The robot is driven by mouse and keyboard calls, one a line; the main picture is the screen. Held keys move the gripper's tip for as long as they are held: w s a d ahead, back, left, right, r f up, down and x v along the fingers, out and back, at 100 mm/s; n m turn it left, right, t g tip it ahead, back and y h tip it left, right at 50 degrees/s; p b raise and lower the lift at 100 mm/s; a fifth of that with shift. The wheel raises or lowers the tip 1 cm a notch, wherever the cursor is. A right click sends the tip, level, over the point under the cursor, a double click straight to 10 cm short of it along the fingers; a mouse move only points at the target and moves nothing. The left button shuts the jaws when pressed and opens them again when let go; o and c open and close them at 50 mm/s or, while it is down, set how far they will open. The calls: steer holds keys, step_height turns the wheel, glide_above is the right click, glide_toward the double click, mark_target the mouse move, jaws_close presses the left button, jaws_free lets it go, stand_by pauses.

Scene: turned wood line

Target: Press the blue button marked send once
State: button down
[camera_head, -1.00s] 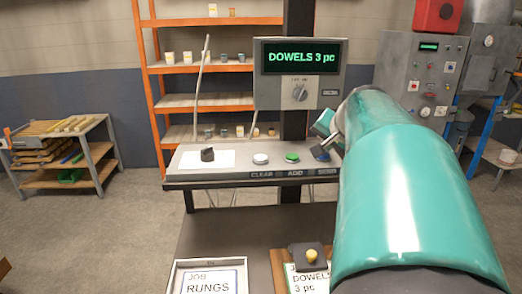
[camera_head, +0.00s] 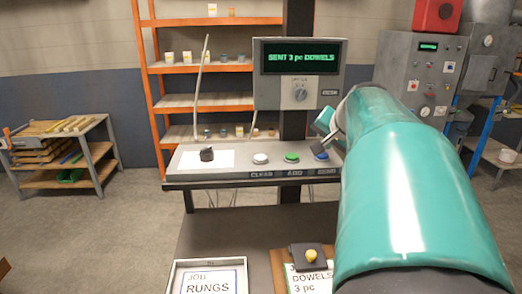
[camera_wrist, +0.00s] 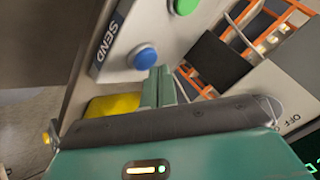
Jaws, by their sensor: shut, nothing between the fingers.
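The blue button (camera_head: 320,154) is the rightmost in a row on the grey console panel; it also shows in the wrist view (camera_wrist: 142,57) beside the label SEND (camera_wrist: 108,40). The display (camera_head: 301,58) above reads "SENT 3 pc DOWELS". My gripper (camera_wrist: 160,71) is shut and empty, its green fingertips close beside the blue button in the wrist view. I cannot tell whether they touch it. In the head view my teal arm hides most of the gripper.
A green button (camera_head: 292,157) and a white button (camera_head: 260,158) stand left of the blue one. A dark knob (camera_head: 207,154) sits farther left. The tray with the RUNGS card (camera_head: 243,275) and a DOWELS card (camera_head: 318,278) lie in front.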

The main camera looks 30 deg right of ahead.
mark_target(324, 156)
steer(key=shift+r, duration=0.25)
steer(key=shift+r, duration=2.55)
steer(key=shift+a, duration=0.1)
